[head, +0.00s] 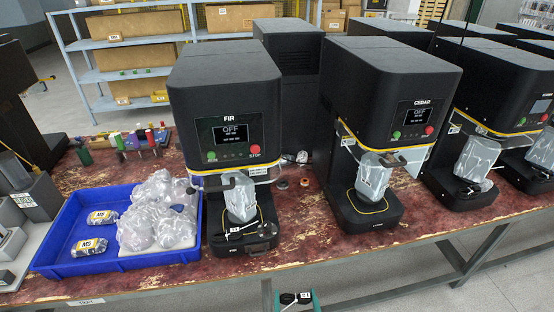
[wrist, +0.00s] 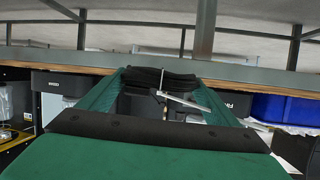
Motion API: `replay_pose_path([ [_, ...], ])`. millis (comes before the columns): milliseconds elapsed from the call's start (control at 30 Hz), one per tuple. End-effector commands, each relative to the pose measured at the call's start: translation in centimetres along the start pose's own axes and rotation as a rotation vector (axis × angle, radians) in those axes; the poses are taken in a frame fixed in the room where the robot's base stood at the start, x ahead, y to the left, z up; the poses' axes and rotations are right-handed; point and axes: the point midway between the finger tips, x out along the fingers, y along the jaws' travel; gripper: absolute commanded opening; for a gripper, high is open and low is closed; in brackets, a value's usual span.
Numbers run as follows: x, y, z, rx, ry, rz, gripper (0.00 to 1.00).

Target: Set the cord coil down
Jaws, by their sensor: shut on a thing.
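My gripper (head: 297,299) is at the bottom centre of the head view, in front of the bench's front edge. Its teal fingers are shut on the cord coil (head: 288,298), a small black bundle with a white tag. In the wrist view the coil (wrist: 160,77) is a dark ribbed bundle between the fingertips (wrist: 165,88), with a pale tie and a tag (wrist: 188,103) hanging off it. The coil is held clear of the bench (head: 150,283). Much of the gripper is cut off by the head view's lower edge.
A blue tray (head: 48,263) with labelled packs and clear bags stands at the left. The FIR machine (head: 228,110) and CEDAR machine (head: 390,90) stand on the bench, holding clear bags. Bare bench top lies between them (head: 303,215). Shelves (head: 85,45) stand behind.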

Motion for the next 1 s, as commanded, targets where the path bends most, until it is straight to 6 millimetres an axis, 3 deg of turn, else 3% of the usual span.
replay_pose_path([
  [33,0.6,-1.1,2.2,0.002,-0.007,0.009,0.57],
  [100,1.2,-2.4,4.2,-0.001,-0.005,0.024,0.57],
  [333,1.8,-5.4,8.1,-0.015,0.005,0.045,0.57],
  [833,1.9,-5.8,8.5,-0.019,0.010,0.048,0.57],
  [1000,1.9,-4.8,7.3,-0.018,0.014,0.053,0.57],
])
